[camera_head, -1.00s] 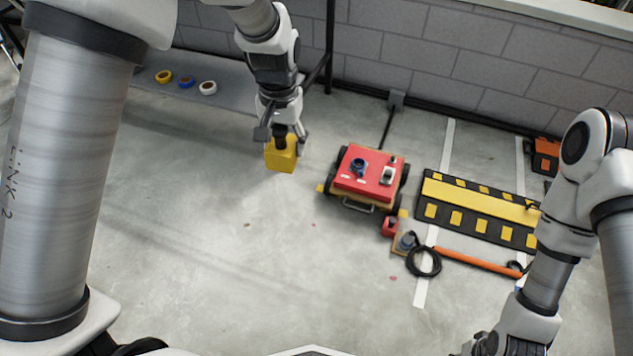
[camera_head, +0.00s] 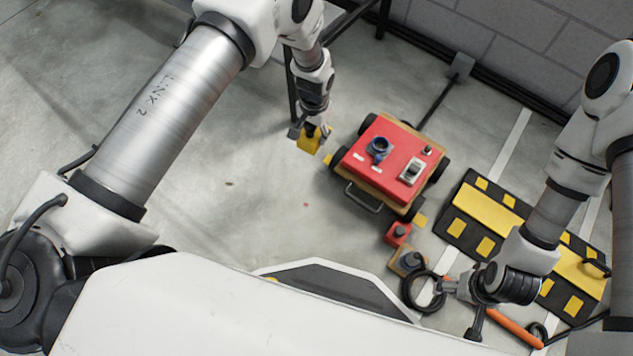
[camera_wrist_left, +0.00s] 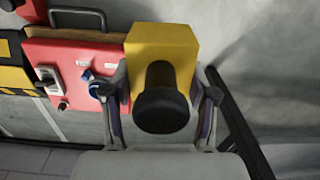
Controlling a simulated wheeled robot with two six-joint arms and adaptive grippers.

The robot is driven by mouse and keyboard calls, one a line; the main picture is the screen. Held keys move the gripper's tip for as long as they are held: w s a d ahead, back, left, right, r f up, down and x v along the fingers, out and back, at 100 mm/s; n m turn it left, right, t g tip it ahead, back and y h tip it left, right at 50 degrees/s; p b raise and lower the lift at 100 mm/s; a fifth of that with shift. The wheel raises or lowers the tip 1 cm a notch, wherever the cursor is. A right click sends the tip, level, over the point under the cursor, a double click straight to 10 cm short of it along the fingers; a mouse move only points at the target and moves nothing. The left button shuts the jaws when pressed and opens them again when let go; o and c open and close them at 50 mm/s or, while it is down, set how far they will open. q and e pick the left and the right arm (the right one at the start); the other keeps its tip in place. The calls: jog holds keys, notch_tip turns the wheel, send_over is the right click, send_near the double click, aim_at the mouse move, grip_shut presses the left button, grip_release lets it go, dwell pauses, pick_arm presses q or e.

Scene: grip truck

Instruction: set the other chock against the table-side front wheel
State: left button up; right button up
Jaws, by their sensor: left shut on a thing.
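My left gripper (camera_head: 314,131) is shut on a yellow chock (camera_head: 307,145) with a black knob. The chock also shows in the left wrist view (camera_wrist_left: 172,42), between the two fingers. It is just left of the red-topped truck (camera_head: 364,160), near its left side. I cannot tell whether the chock touches the floor. My right gripper (camera_head: 447,284) is at the lower right by a black cable loop; its fingers are too small to read.
A small red block (camera_head: 398,233) and a grey-topped piece (camera_head: 410,261) lie close to the truck's near right corner. A black-and-yellow ramp (camera_head: 487,215) and an orange bar (camera_head: 515,326) lie to the right. Floor left of the chock is clear.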

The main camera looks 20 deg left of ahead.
pick_arm(q)
jog(key=shift+m, duration=0.6)
jog(key=s+f+b, duration=0.1)
jog(key=f+b, duration=0.3)
jog(key=f, duration=0.5)
jog(key=s+d+f+b, duration=0.1)
jog(key=f+b, duration=0.3)
jog(key=f, duration=0.5)
jog(key=s+d+f+b, duration=0.1)
jog(key=f+b, duration=0.4)
jog(key=f, duration=0.4)
jog(key=shift+s+f, duration=0.2)
jog(key=shift+f, duration=0.05)
jog(key=shift+w+d+b, duration=0.2)
jog(key=shift+w+b, duration=0.15)
jog(key=shift+w, duration=0.15)
jog(key=shift+w+d+b, duration=0.15)
jog(key=shift+w+b, duration=0.2)
jog(key=shift+w, duration=0.1)
jog(key=shift+w+d+b, duration=0.25)
jog(key=shift+w+b, duration=0.35)
jog(key=shift+w, duration=0.05)
jog(key=shift+w+d+r, duration=0.1)
jog(key=shift+w+r, duration=0.15)
jog(key=shift+w, duration=0.05)
pick_arm(e)
notch_tip(320, 180, down, 18)
jog(key=shift+w+r, duration=0.2)
jog(key=shift+w, duration=0.1)
jog(key=shift+d, duration=0.1)
